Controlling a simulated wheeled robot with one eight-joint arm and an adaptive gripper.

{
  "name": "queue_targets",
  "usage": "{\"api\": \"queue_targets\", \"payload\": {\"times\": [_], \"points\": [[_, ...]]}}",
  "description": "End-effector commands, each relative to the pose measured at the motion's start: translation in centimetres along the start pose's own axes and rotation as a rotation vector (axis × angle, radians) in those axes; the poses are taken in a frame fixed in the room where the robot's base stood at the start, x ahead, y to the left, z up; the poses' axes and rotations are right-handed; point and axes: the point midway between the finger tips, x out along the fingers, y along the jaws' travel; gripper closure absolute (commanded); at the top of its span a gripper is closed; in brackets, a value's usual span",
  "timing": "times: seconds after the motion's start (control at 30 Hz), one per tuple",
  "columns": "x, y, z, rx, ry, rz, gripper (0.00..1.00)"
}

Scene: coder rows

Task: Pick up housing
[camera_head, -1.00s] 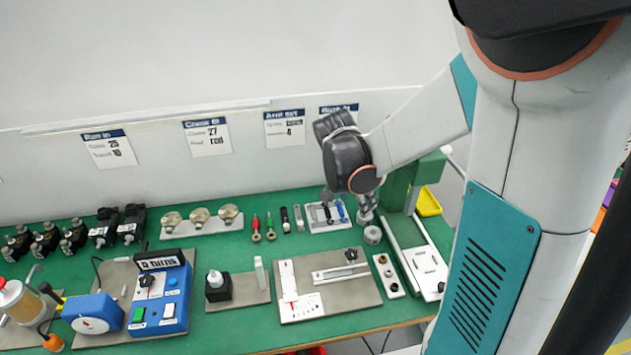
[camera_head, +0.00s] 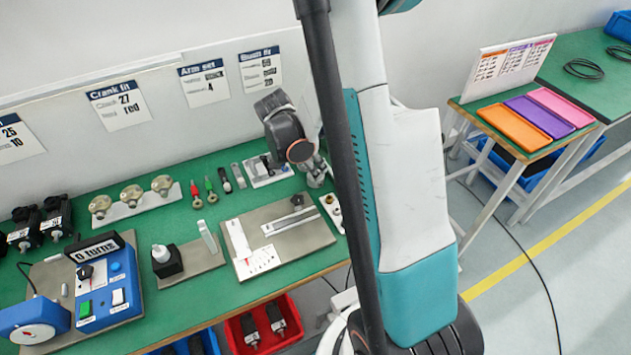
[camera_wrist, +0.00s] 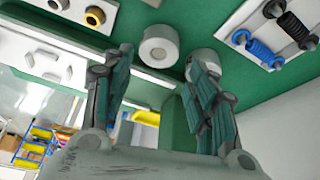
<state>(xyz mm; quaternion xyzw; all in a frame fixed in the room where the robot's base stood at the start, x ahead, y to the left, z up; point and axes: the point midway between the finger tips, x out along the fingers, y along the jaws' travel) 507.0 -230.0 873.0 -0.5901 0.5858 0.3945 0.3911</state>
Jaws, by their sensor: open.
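Which piece is the housing is not certain. A grey round piece with a hole in its top (camera_wrist: 158,46) stands on the green table in the wrist view, just beyond and between my fingertips. A second pale round piece (camera_wrist: 203,57) is partly covered by the right finger. My gripper (camera_wrist: 160,68) is open, with nothing between its fingers. In the head view my gripper (camera_head: 315,172) is low over the back right of the table, beside a pale tray of small parts (camera_head: 259,182). My arm hides the table to its right there.
A grey board with fixtures (camera_head: 245,262), a plate with round brass parts (camera_head: 115,213) and a blue counter box (camera_head: 107,285) occupy the table. Black motor-like units (camera_head: 57,217) stand at left. A red bin (camera_head: 237,338) is below the front edge. A side table holds coloured trays (camera_head: 512,128).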

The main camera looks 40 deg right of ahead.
Motion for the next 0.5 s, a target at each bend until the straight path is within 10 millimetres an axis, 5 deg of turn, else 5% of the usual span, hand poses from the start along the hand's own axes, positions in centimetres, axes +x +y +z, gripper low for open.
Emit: {"api": "queue_targets", "payload": {"times": [0.5], "points": [[5.3, 0.3, 0.4, 0.0, 0.0, 0.0, 0.47]]}}
